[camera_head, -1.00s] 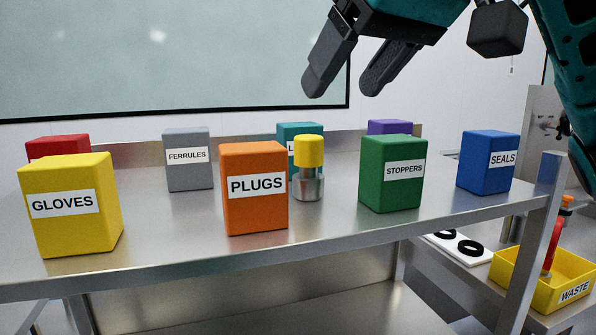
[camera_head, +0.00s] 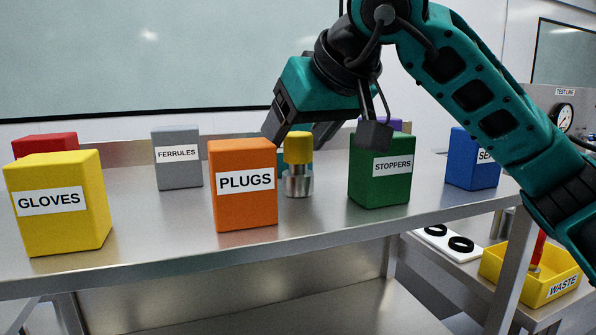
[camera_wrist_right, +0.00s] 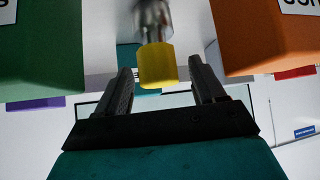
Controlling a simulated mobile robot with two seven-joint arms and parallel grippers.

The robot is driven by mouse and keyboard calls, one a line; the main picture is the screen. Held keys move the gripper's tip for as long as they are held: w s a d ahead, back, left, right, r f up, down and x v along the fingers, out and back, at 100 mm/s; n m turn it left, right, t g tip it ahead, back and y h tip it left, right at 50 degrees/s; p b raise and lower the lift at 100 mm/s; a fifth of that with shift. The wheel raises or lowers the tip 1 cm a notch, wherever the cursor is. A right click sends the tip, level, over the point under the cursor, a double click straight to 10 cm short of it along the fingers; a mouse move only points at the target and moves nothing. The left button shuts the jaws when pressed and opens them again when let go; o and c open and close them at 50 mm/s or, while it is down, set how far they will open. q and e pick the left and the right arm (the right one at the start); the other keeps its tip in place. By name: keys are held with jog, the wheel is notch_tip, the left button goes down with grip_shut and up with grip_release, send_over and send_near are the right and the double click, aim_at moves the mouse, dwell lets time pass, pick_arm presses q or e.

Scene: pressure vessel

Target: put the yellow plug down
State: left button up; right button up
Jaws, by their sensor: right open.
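The yellow plug (camera_head: 298,147) is a yellow cap on a metal cylinder. It stands upright on the steel shelf (camera_head: 150,235), behind and between the orange PLUGS box (camera_head: 245,190) and the green STOPPERS box (camera_head: 378,178). My right gripper (camera_head: 292,133) is open at the yellow top, with one finger left of it and the other partly hidden behind it. In the right wrist view, the yellow top (camera_wrist_right: 158,66) lies between the two spread fingertips, with gaps on both sides. My left gripper is not in view.
Yellow GLOVES (camera_head: 60,225), grey FERRULES (camera_head: 177,170), red (camera_head: 45,144) and blue SEALS (camera_head: 470,165) boxes stand on the shelf. A yellow WASTE bin (camera_head: 530,280) and a white plate with black rings (camera_head: 447,243) sit lower right. The shelf's front left-centre is clear.

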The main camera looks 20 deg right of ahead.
jog(key=shift+r, duration=0.1)
grip_shut()
dwell(0.5)
